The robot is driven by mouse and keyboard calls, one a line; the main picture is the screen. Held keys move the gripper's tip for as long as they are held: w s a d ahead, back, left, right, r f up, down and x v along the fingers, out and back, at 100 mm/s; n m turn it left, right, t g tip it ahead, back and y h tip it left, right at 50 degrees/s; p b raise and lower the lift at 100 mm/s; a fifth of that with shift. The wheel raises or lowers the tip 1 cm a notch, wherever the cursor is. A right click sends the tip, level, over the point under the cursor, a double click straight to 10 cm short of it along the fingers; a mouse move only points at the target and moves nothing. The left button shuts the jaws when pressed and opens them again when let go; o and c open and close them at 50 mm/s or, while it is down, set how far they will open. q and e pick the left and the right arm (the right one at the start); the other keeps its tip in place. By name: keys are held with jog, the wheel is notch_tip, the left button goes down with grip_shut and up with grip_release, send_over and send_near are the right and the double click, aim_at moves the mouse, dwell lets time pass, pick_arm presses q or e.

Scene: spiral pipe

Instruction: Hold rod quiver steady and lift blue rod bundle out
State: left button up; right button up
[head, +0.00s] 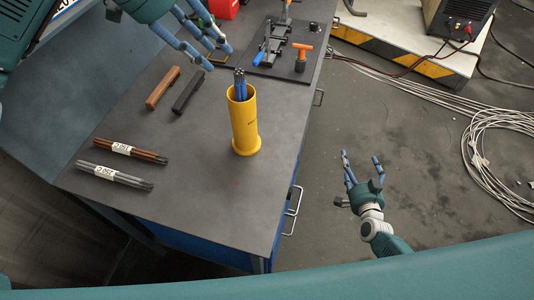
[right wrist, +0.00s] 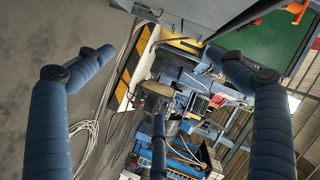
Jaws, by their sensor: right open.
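The yellow rod quiver (head: 245,125) stands upright on the grey workbench (head: 215,195). The blue rod bundle (head: 239,84) sits inside it, with only its upper ends above the rim. My left gripper (head: 218,52) is above the bench, up and left of the quiver. Its fingers are spread and empty, apart from the bundle. My right gripper (head: 358,178) is beyond the bench's right edge, over the floor. It is open and empty, right of and below the quiver in the head view. Its spread fingers also show in the right wrist view (right wrist: 158,78).
Brown rods (head: 131,151) and grey rods (head: 114,176) lie on the bench's left. A brown bar (head: 163,87) and a dark bar (head: 188,91) lie left of the quiver. A dark plate with clamps (head: 284,55) lies behind it. Cables (head: 495,150) lie on the floor.

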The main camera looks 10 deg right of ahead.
jog(key=w+a+r+m+t, duration=0.25)
jog(key=a+r+m, duration=0.35)
jog(key=r, duration=0.5)
jog(key=w+a+r+m+t, duration=0.2)
jog(key=w+a+r+m, duration=0.3)
jog(key=r, duration=0.6)
jog(key=s+a+r+m+y, duration=0.4)
jog(key=a+m, duration=0.4)
jog(key=a, duration=0.2)
jog(key=g+y, duration=0.4)
jog(key=y, duration=0.3)
send_near(247, 135)
jog(key=shift+w+a+f+m, duration=0.1)
jog(key=shift+w+a+m, duration=0.05)
jog(key=shift+w, duration=0.35)
jog(key=shift+w+a+m, duration=0.15)
jog(key=shift+w, duration=0.35)
jog(key=shift+w+a+y, duration=0.15)
jog(key=shift+a+y, duration=0.1)
jog(key=shift+y, duration=0.15)
jog(key=x, duration=1)
jog(key=shift+f, duration=0.1)
